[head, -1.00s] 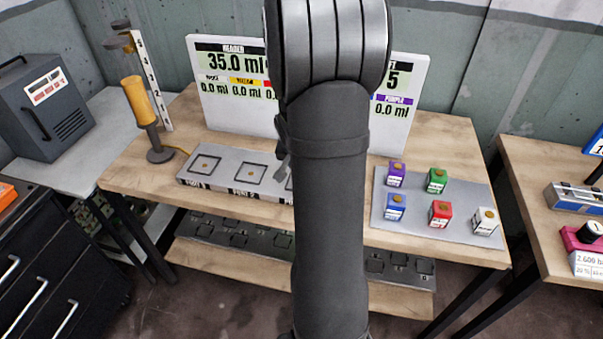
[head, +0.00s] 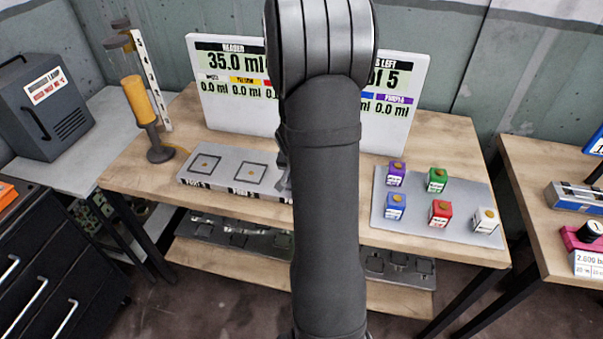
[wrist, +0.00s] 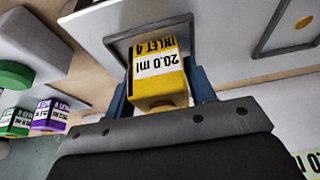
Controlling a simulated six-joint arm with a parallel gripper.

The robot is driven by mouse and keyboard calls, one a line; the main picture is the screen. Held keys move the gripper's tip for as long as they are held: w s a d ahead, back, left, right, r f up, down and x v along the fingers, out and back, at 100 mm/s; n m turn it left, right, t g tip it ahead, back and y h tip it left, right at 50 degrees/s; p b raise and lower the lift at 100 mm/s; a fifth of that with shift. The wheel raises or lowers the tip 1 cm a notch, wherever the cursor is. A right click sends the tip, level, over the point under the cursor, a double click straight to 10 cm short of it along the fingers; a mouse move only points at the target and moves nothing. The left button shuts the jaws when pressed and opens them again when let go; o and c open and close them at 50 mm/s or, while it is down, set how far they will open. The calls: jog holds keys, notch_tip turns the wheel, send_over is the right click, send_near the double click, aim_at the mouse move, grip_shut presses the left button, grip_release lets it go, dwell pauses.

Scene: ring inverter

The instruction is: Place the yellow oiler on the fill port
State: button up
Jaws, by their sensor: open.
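The yellow oiler (wrist: 158,82) shows in the wrist view as a small yellow box labelled "20.0 ml". It sits within a dark square port outline (wrist: 122,48) on the pale port block, between the blue fingers of my gripper (wrist: 162,92). The fingers are open, one on each side of the oiler; whether they touch it I cannot tell. Whether the oiler is fully down on the port is also unclear. In the head view my arm hides the oiler and most of my gripper. The port block (head: 222,188) shows two free square ports at left of the arm.
Purple (head: 396,173), green (head: 437,180), blue (head: 395,207), red (head: 440,213) and white (head: 485,220) oilers stand on a grey tray (head: 450,190) at right. A reader board (head: 225,110) stands behind the ports. An amber cylinder on a stand (head: 137,100) is at left.

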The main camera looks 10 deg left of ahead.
jog(key=v, duration=1.2)
jog(key=shift+r, duration=0.1)
jog(key=x, duration=1.2)
dwell(0.4)
